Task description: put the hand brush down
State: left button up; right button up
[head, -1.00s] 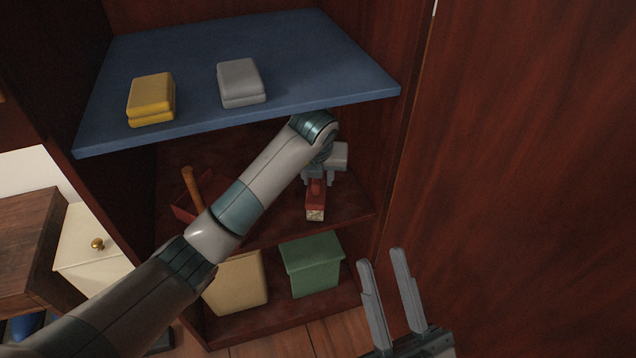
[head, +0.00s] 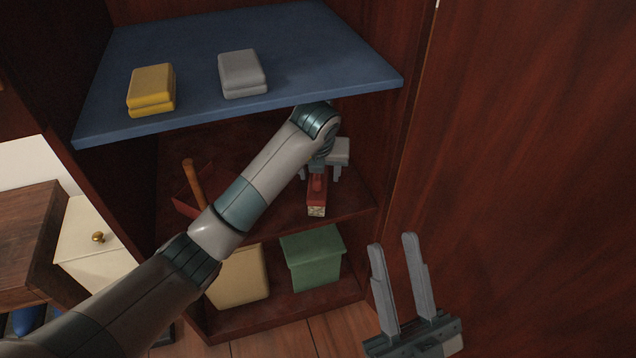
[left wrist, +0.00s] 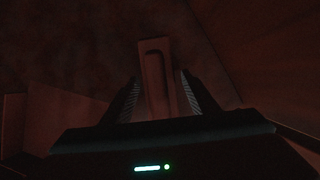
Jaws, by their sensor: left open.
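The hand brush (head: 317,197) is red with pale bristles at its near end. It rests on the dark red middle shelf (head: 345,210), under the blue top shelf. My left gripper (head: 321,174) is open, reaching in under the blue shelf, with its fingers on either side of the brush handle. In the left wrist view the brush handle (left wrist: 156,75) lies between the two spread fingers (left wrist: 158,100), with a gap showing on each side. My right gripper (head: 393,240) is open and empty, in front of the cabinet at the lower right.
A yellow block (head: 151,91) and a grey block (head: 242,74) lie on the blue shelf (head: 300,45). A red dustpan (head: 185,203) is partly hidden behind my left arm. A green bin (head: 312,262) and a beige bin (head: 243,278) stand below. A dark red panel (head: 530,150) closes the right side.

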pick_arm(q)
jog(key=shift+s+r+p, duration=0.2)
jog(key=shift+r+p, duration=0.1)
jog(key=shift+r, duration=0.3)
jog(key=s, duration=0.3)
jog(key=s+p, duration=0.1)
jog(key=s, duration=0.3)
jog(key=s+a, duration=0.1)
jog(key=s, duration=0.3)
jog(key=shift+s+p, duration=0.15)
jog(key=shift+p, duration=0.15)
jog(key=shift+s, duration=0.4)
pick_arm(e)
notch_tip(320, 180, down, 6)
jog(key=a+g, duration=0.2)
jog(key=g, duration=0.2)
jog(key=shift+w+a+r, duration=0.2)
jog(key=shift+r, duration=0.05)
pick_arm(q)
jog(key=shift+d+f, duration=0.1)
jog(key=shift+f, duration=0.05)
